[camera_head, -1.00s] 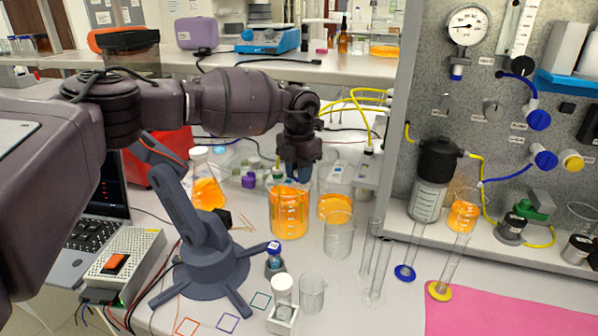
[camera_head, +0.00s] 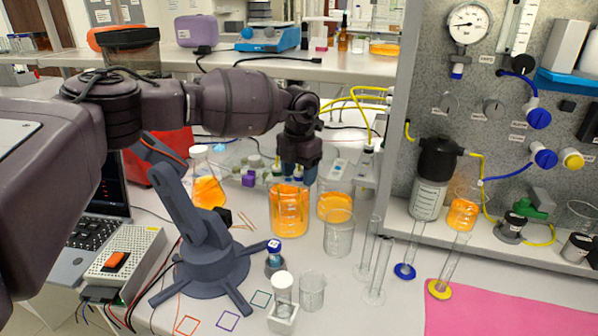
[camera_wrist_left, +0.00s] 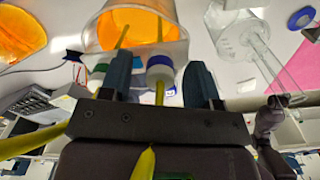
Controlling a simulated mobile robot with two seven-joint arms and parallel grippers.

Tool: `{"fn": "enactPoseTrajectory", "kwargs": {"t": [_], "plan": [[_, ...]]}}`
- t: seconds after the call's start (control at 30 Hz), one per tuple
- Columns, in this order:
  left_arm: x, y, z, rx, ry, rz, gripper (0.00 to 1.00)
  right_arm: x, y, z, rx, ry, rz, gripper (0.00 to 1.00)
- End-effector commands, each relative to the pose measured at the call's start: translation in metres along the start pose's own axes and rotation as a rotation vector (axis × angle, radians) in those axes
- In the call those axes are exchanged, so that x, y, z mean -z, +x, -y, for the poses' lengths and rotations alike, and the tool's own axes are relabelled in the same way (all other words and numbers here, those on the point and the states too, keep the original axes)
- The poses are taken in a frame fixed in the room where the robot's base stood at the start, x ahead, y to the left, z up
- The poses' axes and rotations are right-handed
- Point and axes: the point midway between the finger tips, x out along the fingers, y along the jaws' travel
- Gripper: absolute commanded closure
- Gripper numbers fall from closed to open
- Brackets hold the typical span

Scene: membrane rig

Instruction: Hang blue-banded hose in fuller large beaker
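The fuller large beaker (camera_head: 289,222) holds orange liquid and stands mid-bench; in the left wrist view (camera_wrist_left: 135,30) it is just beyond my fingers. My left gripper (camera_head: 298,178) is over its rim. In the wrist view its two fingers are apart, with a visible gap on each side of the blue-banded hose end (camera_wrist_left: 160,70). That white, blue-banded end is at the beaker's rim, with yellow tube below it. A green-banded hose end (camera_wrist_left: 99,74) is at the rim outside the left finger. A dark arm-like shape, seemingly my right arm, shows at the wrist view's right; its fingers are unclear.
A second large beaker (camera_head: 336,208) with less orange liquid stands close right. An empty beaker (camera_head: 338,238) is in front, with slim glass cylinders (camera_head: 378,278) beside it. A blue-grey stand (camera_head: 208,268) and an orange flask (camera_head: 206,190) are to the left.

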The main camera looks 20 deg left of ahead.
Motion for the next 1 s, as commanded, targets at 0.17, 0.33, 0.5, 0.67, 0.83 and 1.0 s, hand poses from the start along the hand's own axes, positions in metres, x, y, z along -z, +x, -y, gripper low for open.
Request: {"fn": "enactPoseTrajectory", "kwargs": {"t": [0.17, 0.33, 0.5, 0.67, 0.83, 1.0], "plan": [[0.0, 0.0, 0.0, 0.0, 0.0, 0.0, 0.44, 0.001, 0.001, 0.0, 0.0, 0.0, -0.002, 1.0], [0.0, -0.007, 0.0, 0.0, 0.0, 0.001, 0.44, 0.0, 0.0, 0.0, 0.0, 0.0, 0.0, 1.0], [0.0, -0.033, 0.0, -0.001, 0.0, 0.003, 0.44, -0.003, -0.003, 0.0, -0.002, 0.001, 0.007, 1.0], [-0.001, -0.063, 0.0, 0.0, 0.0, 0.004, 0.44, -0.006, -0.005, -0.001, -0.003, 0.002, 0.014, 1.0], [0.0, -0.089, 0.0, -0.001, 0.0, 0.002, 0.44, -0.007, -0.005, -0.001, -0.003, 0.002, 0.014, 1.0], [0.0, -0.104, 0.0, 0.0, -0.001, 0.001, 0.44, -0.005, -0.004, -0.001, -0.002, 0.002, 0.01, 1.0]]}}
